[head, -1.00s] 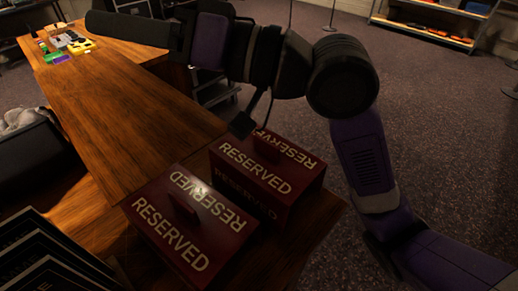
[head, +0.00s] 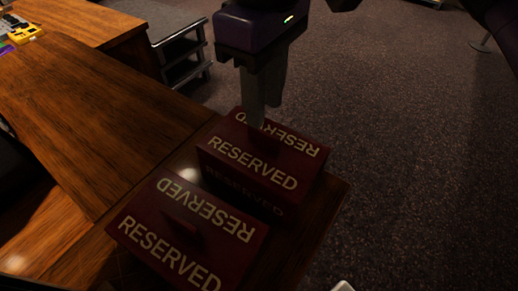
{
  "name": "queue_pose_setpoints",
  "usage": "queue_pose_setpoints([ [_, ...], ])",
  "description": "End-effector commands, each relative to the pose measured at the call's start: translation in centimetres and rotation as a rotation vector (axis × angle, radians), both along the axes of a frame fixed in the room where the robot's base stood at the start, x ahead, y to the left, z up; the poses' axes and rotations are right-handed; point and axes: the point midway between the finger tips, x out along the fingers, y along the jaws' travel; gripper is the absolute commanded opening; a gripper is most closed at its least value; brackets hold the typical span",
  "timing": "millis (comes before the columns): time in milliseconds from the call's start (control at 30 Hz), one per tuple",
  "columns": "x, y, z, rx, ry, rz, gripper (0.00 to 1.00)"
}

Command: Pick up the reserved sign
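Two dark red reserved signs with cream lettering stand side by side on a wooden surface in the head view. The far reserved sign (head: 250,158) is at the picture's middle, and the near reserved sign (head: 165,237) is to its lower left. The near sign has a small raised handle on top. My gripper (head: 262,120) points down at the far sign's top, its finger tips overlapping the sign's upper left part. I see the fingers nearly edge-on, so their gap is hidden, and contact with the sign is unclear.
The wooden desk (head: 85,115) stretches away to the upper left, with a small yellow device (head: 24,33) at its far end. A dark metal rack (head: 180,58) stands on the floor beyond. Open carpeted floor (head: 420,170) lies to the right.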

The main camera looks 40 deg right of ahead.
Motion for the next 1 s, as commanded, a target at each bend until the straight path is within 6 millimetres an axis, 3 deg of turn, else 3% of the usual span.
queue_pose_setpoints([
  [600,0.1,-0.5,-7.0,0.0,0.001,0.001,0.33],
  [900,0.1,-0.5,-7.5,0.0,-0.001,0.002,0.33],
  [1000,0.1,-0.5,-7.5,0.0,-0.001,0.002,0.13],
])
